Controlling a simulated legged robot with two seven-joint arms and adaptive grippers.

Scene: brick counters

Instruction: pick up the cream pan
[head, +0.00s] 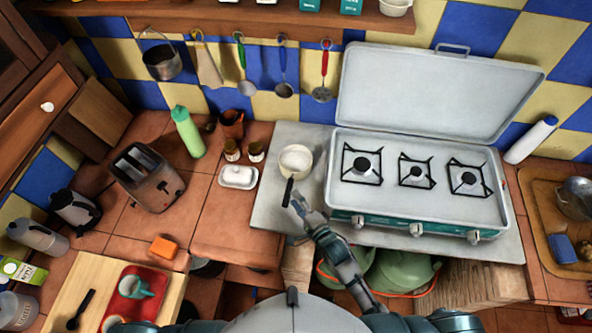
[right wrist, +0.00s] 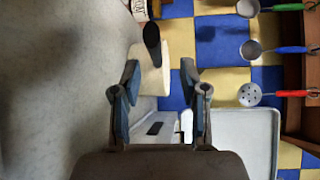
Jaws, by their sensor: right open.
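The cream pan (head: 296,159) is a small round pan with a black handle, upright on the grey slab left of the stove. Its handle points toward me. My right gripper (head: 302,207) is open and empty, close beside the handle at its near right side. In the right wrist view the pan's cream side (right wrist: 150,76) and dark handle show ahead, between and beyond the open fingers (right wrist: 158,78). I cannot tell whether a finger touches the handle. My left gripper does not show.
A white camping stove (head: 417,205) with its lid raised stands right of the pan. A white butter dish (head: 238,176), small jars and a green bottle (head: 188,131) stand to the left. Utensils hang on the tiled wall behind. The slab between butter dish and pan is clear.

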